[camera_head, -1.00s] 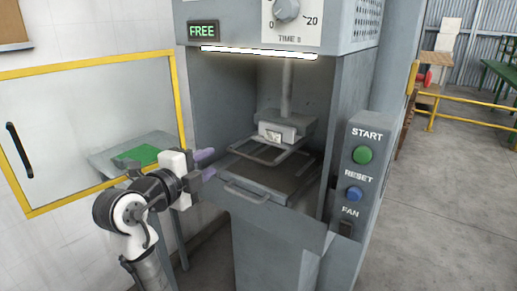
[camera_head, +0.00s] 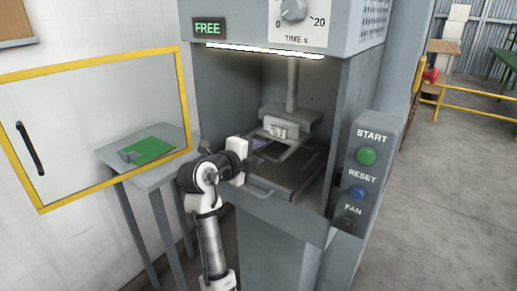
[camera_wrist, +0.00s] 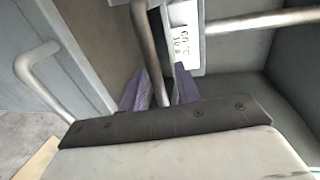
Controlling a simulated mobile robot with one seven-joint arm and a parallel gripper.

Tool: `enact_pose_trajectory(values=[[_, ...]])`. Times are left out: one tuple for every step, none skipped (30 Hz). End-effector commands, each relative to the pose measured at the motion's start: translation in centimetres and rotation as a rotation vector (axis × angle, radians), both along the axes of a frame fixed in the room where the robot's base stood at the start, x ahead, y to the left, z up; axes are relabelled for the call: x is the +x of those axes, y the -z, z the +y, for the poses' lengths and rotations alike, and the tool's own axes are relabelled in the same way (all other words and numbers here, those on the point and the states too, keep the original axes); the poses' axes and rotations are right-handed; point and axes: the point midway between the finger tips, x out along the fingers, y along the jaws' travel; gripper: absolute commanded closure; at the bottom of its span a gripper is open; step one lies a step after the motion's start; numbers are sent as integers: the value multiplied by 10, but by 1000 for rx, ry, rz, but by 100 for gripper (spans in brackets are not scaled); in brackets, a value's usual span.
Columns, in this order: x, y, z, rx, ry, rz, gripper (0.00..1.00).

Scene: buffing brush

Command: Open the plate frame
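The plate frame (camera_head: 290,151) is a thin grey metal bar loop, lying low over the tray inside the machine. In the wrist view one of its bars (camera_wrist: 150,50) runs between the two purple fingers of my gripper (camera_wrist: 160,88). The fingers stand apart, with a visible gap on each side of the bar, so my gripper is open around it. In the head view my gripper (camera_head: 257,150) reaches into the machine from the left, at the frame's left side, and is mostly hidden behind my wrist.
A press block (camera_head: 290,120) on a rod hangs over the frame. The tray's front handle (camera_head: 262,188) is close by. A yellow-edged door (camera_head: 90,78) stands open at left, before a side table (camera_head: 165,172). The button panel (camera_head: 362,175) is at right.

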Motion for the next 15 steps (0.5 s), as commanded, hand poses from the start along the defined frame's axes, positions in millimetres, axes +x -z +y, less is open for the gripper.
enact_pose_trajectory(values=[[3,0,-2,0,1,0,68],[4,1,-3,0,1,0,68],[5,1,-4,0,1,0,68],[5,2,-4,0,0,0,68],[6,2,-4,0,0,0,68],[6,2,-4,0,0,0,68],[6,2,-4,1,0,-1,68],[6,2,-4,0,0,0,68],[6,2,-4,0,0,0,68],[6,2,-4,0,0,0,68],[6,2,-4,0,0,0,68],[6,2,-4,0,0,0,70],[6,2,-4,0,0,0,74],[6,2,-4,0,0,0,78],[6,2,-4,0,0,0,83]])
